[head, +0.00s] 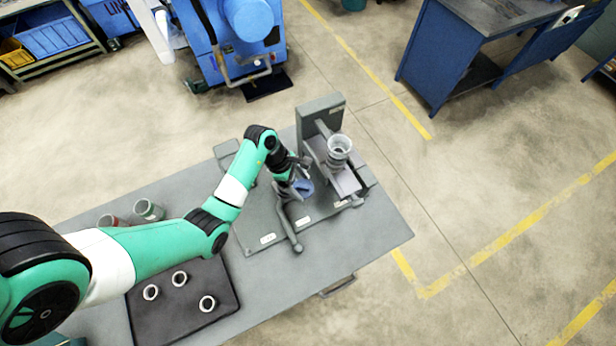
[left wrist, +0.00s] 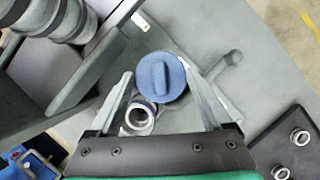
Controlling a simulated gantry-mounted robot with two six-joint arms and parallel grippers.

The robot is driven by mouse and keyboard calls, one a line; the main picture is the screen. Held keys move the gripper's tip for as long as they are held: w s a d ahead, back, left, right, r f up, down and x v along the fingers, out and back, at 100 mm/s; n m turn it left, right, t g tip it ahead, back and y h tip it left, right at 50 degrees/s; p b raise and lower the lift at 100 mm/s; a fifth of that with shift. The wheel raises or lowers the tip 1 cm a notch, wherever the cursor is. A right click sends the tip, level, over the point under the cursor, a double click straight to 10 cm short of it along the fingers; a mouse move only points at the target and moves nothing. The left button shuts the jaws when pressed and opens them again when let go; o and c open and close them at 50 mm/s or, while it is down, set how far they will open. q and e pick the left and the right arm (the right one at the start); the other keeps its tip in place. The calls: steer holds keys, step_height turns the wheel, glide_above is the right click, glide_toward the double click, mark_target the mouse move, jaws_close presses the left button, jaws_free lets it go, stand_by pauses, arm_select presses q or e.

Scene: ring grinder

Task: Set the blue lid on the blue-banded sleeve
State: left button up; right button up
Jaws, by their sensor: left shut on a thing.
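My left gripper (head: 301,182) is shut on the blue lid (head: 305,188), above the grey fixture plate. In the left wrist view the round blue lid (left wrist: 171,90), with a raised bar across its top, sits between the tips of my left gripper (left wrist: 158,68). A pale ring-shaped part (left wrist: 138,118) shows beside and below the lid, partly covered by it. My right gripper is not in view.
A grey grinder stand (head: 320,115) with a round metal part (head: 339,148) stands just right of the gripper. A lever (head: 292,235) projects in front. A dark mat (head: 180,320) bears three rings. Two cups (head: 149,209) stand at the table's left. The table's right front corner is clear.

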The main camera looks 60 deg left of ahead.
arm_select(q)
steer(key=s+a+r+n+p, duration=0.2)
steer(key=a+r+p, duration=0.1)
steer(key=a+p, duration=0.5)
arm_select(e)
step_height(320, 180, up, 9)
arm_select(q)
steer(key=shift+y, duration=0.5)
steer(key=f+b, duration=0.6)
steer(key=shift+w+a+b, duration=0.1)
steer(key=shift+a+b, duration=0.2)
steer(key=shift+a, duration=0.05)
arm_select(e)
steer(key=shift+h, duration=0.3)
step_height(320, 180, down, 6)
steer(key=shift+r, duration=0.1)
arm_select(q)
steer(key=shift+p, duration=0.45)
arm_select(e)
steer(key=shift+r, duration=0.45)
arm_select(q)
steer(key=o, duration=1.1)
